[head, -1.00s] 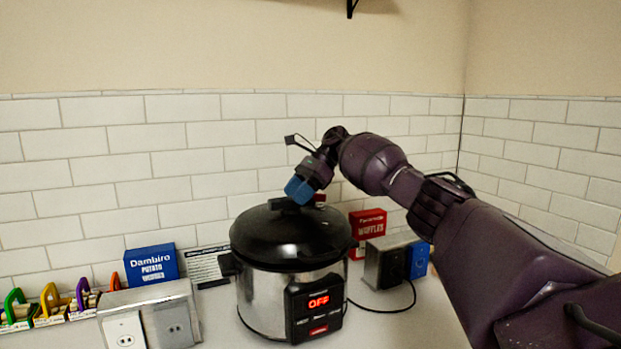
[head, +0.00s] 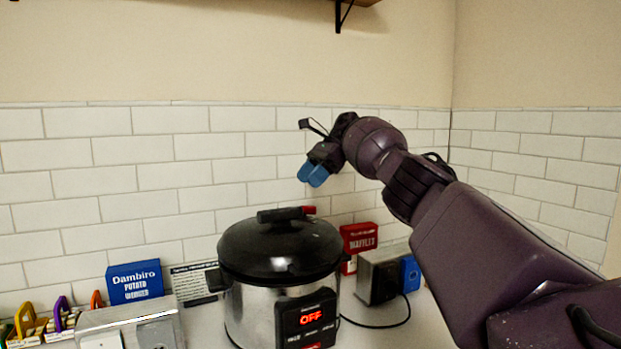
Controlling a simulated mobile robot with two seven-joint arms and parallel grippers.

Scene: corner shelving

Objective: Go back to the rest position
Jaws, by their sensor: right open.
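My right gripper (head: 314,174) comes in from the right on my purple arm. Its blue fingertips point down and to the left, apart from each other and with nothing between them. It hangs above and a little to the right of the black lid handle of the pressure cooker (head: 266,306), with a clear gap. The cooker stands on the white counter with its black lid (head: 280,245) on, and its red display reads OFF. My left gripper is out of view.
A red waffles box (head: 358,240) and a metal outlet box (head: 376,274) stand right of the cooker. A shelf bracket (head: 341,15) is overhead.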

